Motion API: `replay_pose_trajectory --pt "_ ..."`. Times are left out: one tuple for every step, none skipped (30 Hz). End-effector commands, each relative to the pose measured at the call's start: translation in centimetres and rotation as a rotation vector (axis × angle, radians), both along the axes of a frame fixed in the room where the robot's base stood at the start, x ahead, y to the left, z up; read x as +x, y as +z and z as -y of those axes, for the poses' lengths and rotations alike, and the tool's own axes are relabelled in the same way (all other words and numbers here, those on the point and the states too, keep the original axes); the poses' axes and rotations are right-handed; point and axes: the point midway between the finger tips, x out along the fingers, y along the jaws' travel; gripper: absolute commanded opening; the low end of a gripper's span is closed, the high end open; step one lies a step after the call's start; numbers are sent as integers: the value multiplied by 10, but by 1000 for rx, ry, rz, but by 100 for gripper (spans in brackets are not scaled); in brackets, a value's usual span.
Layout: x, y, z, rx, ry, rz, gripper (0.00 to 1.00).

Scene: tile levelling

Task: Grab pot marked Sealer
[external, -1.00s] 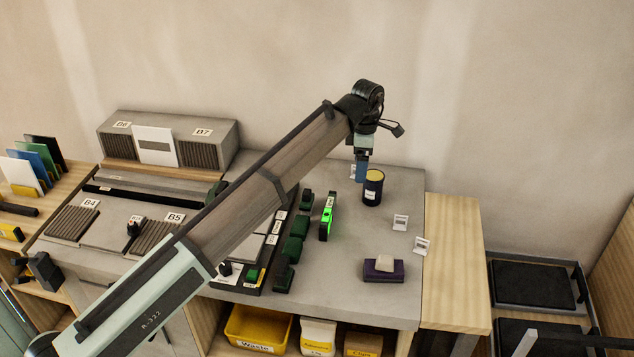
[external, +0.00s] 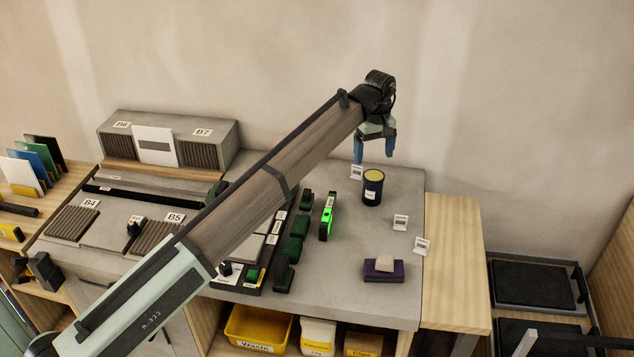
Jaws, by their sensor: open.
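A dark blue-black pot (external: 373,188) with a yellow top and a pale label stands upright on the grey worktop, toward the back right. The label is too small to read. My gripper (external: 374,159) has two blue fingers spread apart. It appears above the pot, empty, with its fingertips pointing down and not touching it.
A small white card (external: 356,172) stands just left of the pot, with more cards (external: 400,222) to its right. A green level (external: 327,218) and green blocks (external: 295,240) lie left. A purple block with a pale piece (external: 384,270) sits in front.

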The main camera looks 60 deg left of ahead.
Motion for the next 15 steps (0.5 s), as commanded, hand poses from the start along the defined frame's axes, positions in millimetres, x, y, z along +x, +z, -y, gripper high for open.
replay_pose_trajectory --pt "0 -3 0 0 -3 -1 91" --pt "0 -5 0 0 -4 -1 91" --pt "-1 -9 0 -1 -3 -1 91" --pt "-1 -12 0 -1 -3 -2 91" --pt "-1 -16 0 -1 -3 -2 91" --pt "-1 -21 0 -1 -2 -2 91" --pt "-1 -25 0 -1 -2 -2 91" --pt "-1 -30 0 -1 -2 -2 91" --pt "-1 -37 0 -1 -2 -2 91" --pt "-1 -42 0 -1 -2 -2 91" --pt "-1 -48 1 0 -1 -3 91" --pt "-1 -55 1 0 -1 -3 91" --pt "-1 -60 1 -1 -1 -2 91" --pt "-1 -65 1 -1 -1 -2 91" --pt "-1 -71 1 -1 -1 -2 91"
